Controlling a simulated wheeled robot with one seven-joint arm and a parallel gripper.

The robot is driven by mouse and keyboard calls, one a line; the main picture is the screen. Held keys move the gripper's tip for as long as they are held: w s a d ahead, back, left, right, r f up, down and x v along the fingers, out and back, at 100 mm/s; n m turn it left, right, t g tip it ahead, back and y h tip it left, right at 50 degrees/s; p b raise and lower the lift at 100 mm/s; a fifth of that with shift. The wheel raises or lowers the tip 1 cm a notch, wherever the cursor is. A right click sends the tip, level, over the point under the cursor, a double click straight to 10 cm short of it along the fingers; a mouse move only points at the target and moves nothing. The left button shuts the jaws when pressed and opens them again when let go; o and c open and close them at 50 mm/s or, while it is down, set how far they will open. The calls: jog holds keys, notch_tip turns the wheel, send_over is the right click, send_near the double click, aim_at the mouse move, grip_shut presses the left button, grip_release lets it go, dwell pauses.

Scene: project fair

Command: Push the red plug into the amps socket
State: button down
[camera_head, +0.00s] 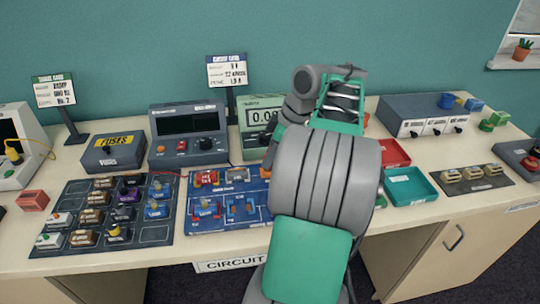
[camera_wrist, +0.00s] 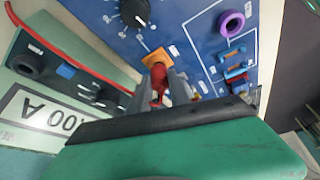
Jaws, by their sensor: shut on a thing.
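My gripper (camera_wrist: 160,96) is shut on the red plug (camera_wrist: 158,78) in the wrist view; the fingers flank it. The plug's tip lies over an orange square (camera_wrist: 153,58) on the blue panel (camera_wrist: 195,15); I cannot tell whether they touch. The meter, with an "A" display (camera_wrist: 45,118), is at the left of the wrist view. In the head view the meter (camera_head: 263,101) stands behind my arm, which hides the gripper and plug.
A red lead (camera_wrist: 60,50) curves across the meter's front. The panel carries a black knob (camera_wrist: 134,12) and a purple ring (camera_wrist: 231,23). A grey power unit (camera_head: 188,132) stands left of the meter; a teal tray (camera_head: 408,187) and a red tray (camera_head: 394,153) lie right of my arm.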

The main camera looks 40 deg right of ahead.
jog(key=shift+f+b, duration=0.35)
jog(key=shift+f, duration=0.1)
jog(key=c, duration=1.1)
grip_release()
jog(key=o, duration=0.4)
jog(key=shift+o, duration=0.2)
notch_tip(320, 180, up, 8)
jog(key=p, duration=0.8)
